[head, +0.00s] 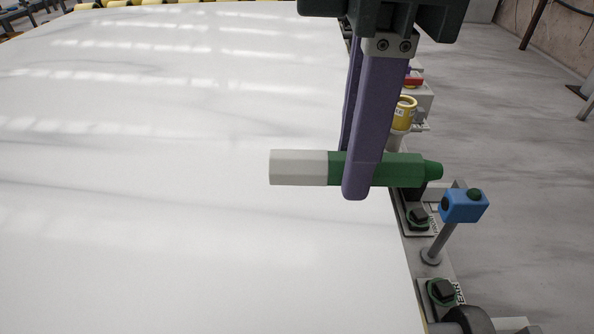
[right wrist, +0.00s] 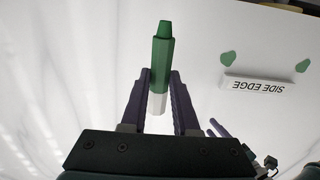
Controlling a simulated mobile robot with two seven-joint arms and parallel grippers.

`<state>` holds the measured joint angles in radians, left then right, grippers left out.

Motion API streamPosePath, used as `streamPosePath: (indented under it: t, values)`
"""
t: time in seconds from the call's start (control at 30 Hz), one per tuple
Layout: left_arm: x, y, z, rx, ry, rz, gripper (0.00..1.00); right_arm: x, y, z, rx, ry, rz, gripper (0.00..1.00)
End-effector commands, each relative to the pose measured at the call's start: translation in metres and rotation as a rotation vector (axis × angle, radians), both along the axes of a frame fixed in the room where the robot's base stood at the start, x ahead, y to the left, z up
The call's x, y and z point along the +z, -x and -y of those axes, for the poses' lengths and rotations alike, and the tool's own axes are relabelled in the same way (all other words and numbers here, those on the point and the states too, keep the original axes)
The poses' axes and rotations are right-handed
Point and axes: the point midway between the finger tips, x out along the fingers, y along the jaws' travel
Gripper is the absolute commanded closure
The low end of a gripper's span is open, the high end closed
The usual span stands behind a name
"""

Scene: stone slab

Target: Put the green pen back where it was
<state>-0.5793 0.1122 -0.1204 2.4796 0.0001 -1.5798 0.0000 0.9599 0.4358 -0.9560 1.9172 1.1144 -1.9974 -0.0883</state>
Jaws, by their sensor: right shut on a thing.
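The green pen (head: 405,170), with a pale grey-white section (head: 298,167), lies level across my right gripper (head: 354,172). The purple fingers are shut on its green body, above the slab's right edge. In the right wrist view the pen (right wrist: 162,60) sits between both fingers, its green tapered end pointing up the picture. A blue block (head: 462,206) on a grey post, with a dark green round piece on top, stands right of and below the pen, apart from it. My left gripper is in neither view.
The white slab (head: 180,190) fills the left and is bare there. Along its right edge stand a yellow cylinder (head: 404,112) and small fittings with dark knobs (head: 442,291).

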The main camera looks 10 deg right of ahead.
Motion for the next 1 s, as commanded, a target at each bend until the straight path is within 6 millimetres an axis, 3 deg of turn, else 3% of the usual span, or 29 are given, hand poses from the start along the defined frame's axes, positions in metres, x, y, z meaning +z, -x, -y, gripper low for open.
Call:
streamPosePath:
  t: [0.5,0.83,1.0]
  values:
    - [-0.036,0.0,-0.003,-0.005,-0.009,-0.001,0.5,-0.136,0.001,0.001,0.001,0.003,-0.003,1.0]
    - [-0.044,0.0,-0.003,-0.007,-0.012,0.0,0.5,-0.167,0.001,0.001,0.002,0.003,-0.002,1.0]
    - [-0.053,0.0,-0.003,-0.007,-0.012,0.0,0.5,-0.195,0.001,0.001,0.002,0.003,-0.003,1.0]
